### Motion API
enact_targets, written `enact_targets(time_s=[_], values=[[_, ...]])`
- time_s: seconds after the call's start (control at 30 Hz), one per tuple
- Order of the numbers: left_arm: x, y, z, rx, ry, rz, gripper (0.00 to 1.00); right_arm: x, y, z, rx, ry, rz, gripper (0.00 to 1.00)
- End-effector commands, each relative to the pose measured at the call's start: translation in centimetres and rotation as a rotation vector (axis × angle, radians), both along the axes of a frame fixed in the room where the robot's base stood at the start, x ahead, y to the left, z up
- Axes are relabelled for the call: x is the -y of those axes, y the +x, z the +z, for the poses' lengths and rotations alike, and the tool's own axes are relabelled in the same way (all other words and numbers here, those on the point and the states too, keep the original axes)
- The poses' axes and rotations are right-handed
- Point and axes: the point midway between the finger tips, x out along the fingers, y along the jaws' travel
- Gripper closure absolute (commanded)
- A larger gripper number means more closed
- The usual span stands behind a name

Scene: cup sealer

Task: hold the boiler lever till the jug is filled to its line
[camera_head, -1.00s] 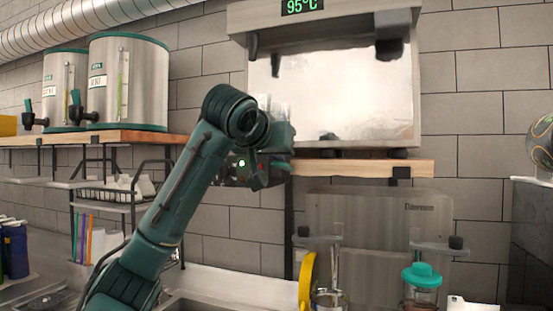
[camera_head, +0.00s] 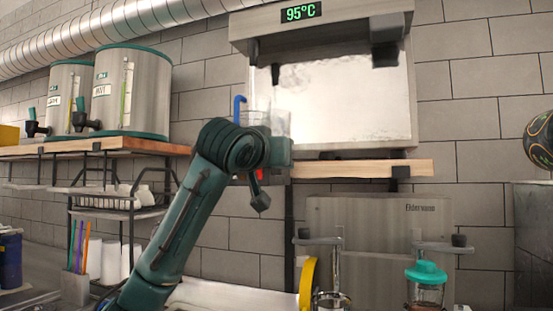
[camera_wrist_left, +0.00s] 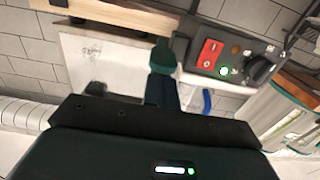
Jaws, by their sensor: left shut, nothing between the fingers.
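The steel boiler (camera_head: 330,22) shows 95°C on its display. A dark tap or lever part (camera_head: 385,50) hangs at its right, and a smaller dark part (camera_head: 275,73) at its left. I cannot tell which is the lever. A clear vessel, seemingly the jug (camera_head: 277,122), stands at the boiler's lower left, partly hidden by my left wrist. A blue hooked piece (camera_head: 238,107) is beside it and also shows in the wrist view (camera_wrist_left: 207,101). The jug's level and line are not readable. My left gripper (camera_wrist_left: 162,60) is shut and empty, in front of the boiler's pale panel. My right gripper is out of view.
A control box (camera_wrist_left: 228,58) with a red switch, a green light and a black knob is near the gripper. A wooden shelf (camera_head: 370,168) runs under the boiler. Steel urns (camera_head: 130,85) stand at left. A teal-topped jar (camera_head: 426,275) is below right.

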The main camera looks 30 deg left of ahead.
Motion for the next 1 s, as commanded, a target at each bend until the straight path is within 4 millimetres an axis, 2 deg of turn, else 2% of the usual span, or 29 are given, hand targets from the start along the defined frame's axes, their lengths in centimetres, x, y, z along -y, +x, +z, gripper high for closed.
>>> enact_targets(time_s=[0.03, 0.2, 1.0], values=[[0.0, 0.0, -1.1, 0.024, 0.006, -0.001, 1.00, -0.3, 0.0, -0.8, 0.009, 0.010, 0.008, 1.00], [0.1, 0.1, -2.0, 0.119, 0.030, -0.002, 1.00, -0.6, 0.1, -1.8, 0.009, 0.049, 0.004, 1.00], [0.0, 0.2, -2.3, 0.123, 0.031, 0.000, 1.00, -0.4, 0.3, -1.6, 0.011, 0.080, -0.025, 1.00]])
